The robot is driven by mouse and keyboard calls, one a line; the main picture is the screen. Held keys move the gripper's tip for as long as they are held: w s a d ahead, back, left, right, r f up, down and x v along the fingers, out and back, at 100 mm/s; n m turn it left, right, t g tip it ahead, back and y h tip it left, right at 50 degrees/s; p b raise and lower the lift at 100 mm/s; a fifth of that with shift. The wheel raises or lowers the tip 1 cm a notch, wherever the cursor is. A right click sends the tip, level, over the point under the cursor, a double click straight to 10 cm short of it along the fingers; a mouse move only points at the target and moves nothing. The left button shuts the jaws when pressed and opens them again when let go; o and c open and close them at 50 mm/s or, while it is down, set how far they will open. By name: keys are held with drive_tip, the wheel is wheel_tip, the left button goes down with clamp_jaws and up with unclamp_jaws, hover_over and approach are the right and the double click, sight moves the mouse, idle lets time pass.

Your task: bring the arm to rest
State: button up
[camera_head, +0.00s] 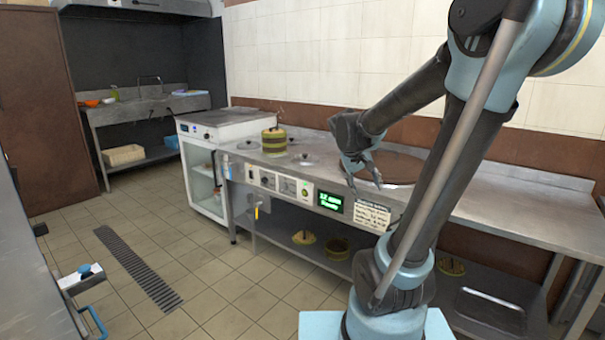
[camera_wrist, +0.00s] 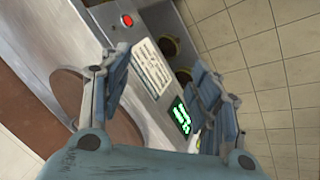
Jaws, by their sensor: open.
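My gripper (camera_head: 362,176) hangs open and empty in front of the steel counter (camera_head: 500,197), near the brown round recess (camera_head: 398,166) in its top. In the wrist view my gripper (camera_wrist: 160,100) has its two fingers spread wide, with nothing between them but the counter's front panel. The green display (camera_head: 330,201) and the white notice (camera_head: 373,214) lie just below it; they also show in the wrist view as the display (camera_wrist: 180,117) and the notice (camera_wrist: 152,67). My arm is raised and bent, reaching left over the counter.
A yellow-and-brown striped pot (camera_head: 274,142) stands at the counter's left part. A lid (camera_head: 304,160) lies right of it. Pots and lids sit on the shelf below, with a tray (camera_head: 490,311) at right. A sink (camera_head: 150,105) stands far left. The tiled floor (camera_head: 215,270) is mostly clear.

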drive_tip(key=s+f+y, duration=0.1)
drive_tip(key=s+f, duration=0.2)
drive_tip(key=s, duration=0.4)
drive_tip(key=s+a+f+y, duration=0.1)
drive_tip(key=s+f+y, duration=0.1)
drive_tip(key=s, duration=0.5)
drive_tip(key=s+a+f+m+g+y, duration=0.1)
drive_tip(key=s+f, duration=0.3)
drive_tip(key=s, duration=0.3)
drive_tip(key=shift+f, duration=0.4)
drive_tip(key=shift+w+f, duration=0.2)
drive_tip(key=shift+w, duration=0.2)
